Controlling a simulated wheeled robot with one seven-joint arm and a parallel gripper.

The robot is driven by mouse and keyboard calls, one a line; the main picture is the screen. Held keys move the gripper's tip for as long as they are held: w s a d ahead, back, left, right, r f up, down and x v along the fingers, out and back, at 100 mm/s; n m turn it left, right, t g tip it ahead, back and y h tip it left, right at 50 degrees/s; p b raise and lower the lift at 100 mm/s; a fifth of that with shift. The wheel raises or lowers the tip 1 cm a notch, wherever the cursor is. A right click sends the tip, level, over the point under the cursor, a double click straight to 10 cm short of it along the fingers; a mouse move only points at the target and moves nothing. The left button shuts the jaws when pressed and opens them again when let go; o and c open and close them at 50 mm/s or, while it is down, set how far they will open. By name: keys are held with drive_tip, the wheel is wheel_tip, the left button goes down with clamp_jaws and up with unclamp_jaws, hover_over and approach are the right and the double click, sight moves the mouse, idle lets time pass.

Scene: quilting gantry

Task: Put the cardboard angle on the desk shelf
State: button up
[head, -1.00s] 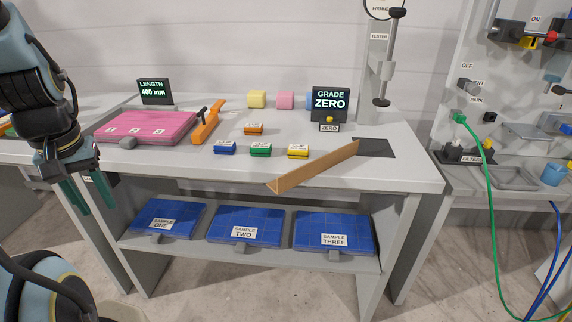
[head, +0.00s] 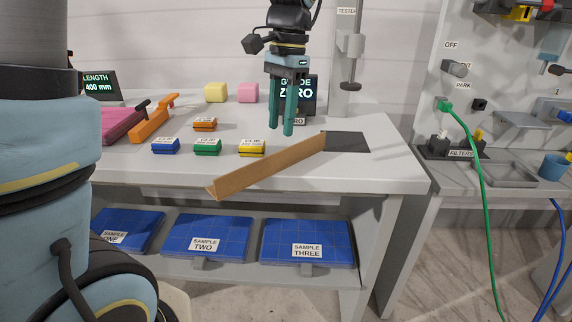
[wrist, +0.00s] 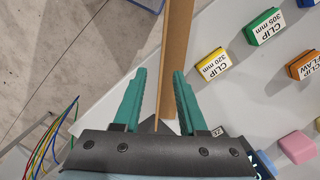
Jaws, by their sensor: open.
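The brown cardboard angle (head: 268,167) lies on the desk top, slanting from the dark grey plate at the right to the front edge, where its near end juts over. It also shows in the wrist view (wrist: 176,60), running up from between the fingers. My gripper (head: 281,132) points down above the desk near the angle's far end. It is open, and the teal fingers (wrist: 158,88) stand apart on either side of the angle in the wrist view. The desk shelf (head: 233,268) is below the top and holds blue sample pads.
Blue (head: 166,146), green (head: 207,147), yellow (head: 252,148) and orange (head: 205,124) clips stand left of the angle. The grade display (head: 305,95) and tester post (head: 345,60) are behind my gripper. Sample pad three (head: 308,241) fills the shelf's right part.

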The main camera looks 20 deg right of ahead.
sight(278, 152)
drive_tip(key=f, duration=0.6)
drive_tip(key=a+f+p, duration=0.1)
drive_tip(key=f, duration=0.2)
clamp_jaws()
drive_tip(key=shift+d+r, duration=0.1)
idle(1.3)
